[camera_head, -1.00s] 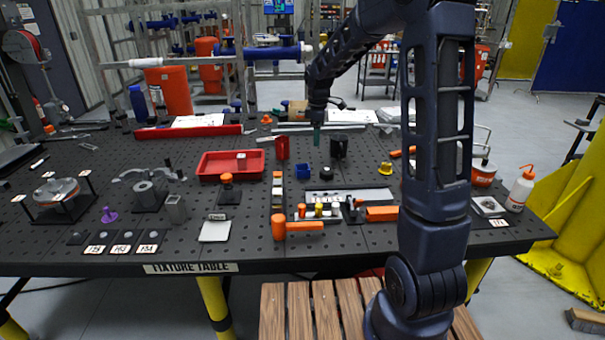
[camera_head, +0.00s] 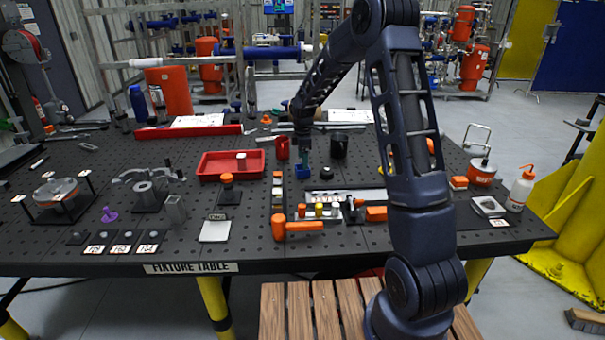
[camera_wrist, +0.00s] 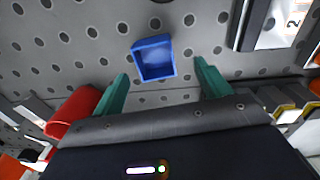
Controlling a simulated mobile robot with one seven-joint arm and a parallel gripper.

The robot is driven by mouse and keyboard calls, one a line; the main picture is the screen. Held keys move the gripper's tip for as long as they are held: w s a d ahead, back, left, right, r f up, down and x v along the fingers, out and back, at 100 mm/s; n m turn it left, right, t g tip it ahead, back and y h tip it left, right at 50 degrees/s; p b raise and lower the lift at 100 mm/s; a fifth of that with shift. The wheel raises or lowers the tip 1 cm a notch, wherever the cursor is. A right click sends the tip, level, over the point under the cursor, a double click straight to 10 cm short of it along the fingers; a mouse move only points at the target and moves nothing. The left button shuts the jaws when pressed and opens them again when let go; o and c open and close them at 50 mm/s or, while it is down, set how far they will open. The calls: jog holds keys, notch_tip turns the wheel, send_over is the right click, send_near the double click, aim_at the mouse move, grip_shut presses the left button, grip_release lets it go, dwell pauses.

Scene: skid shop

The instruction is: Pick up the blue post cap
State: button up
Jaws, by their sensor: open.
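The blue post cap (camera_head: 302,173) is a small square cup on the black perforated fixture table (camera_head: 330,238), behind the row of small parts. In the wrist view the blue post cap (camera_wrist: 154,58) shows its hollow side and sits ahead of and between my fingertips. My gripper (camera_head: 303,152) points down just above the cap in the head view. In the wrist view my gripper (camera_wrist: 160,82) has two green fingers spread wide with nothing between them. Whether the fingers reach down beside the cap cannot be told.
A red cylinder (camera_wrist: 72,112) is close to the left finger in the wrist view. A dark cup (camera_head: 339,146) stands right of my gripper, and a black round knob (camera_head: 326,172) is beside the cap. A red tray (camera_head: 212,171) lies to the left. An orange mallet (camera_head: 297,228) lies in front.

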jog(key=shift+w+f, duration=0.2)
jog(key=shift+f, duration=1.15)
jog(key=shift+w+f, duration=0.15)
jog(key=shift+f, duration=1.15)
jog(key=c, duration=1.1)
jog(key=shift+o, duration=0.2)
jog(key=shift+r, duration=0.1)
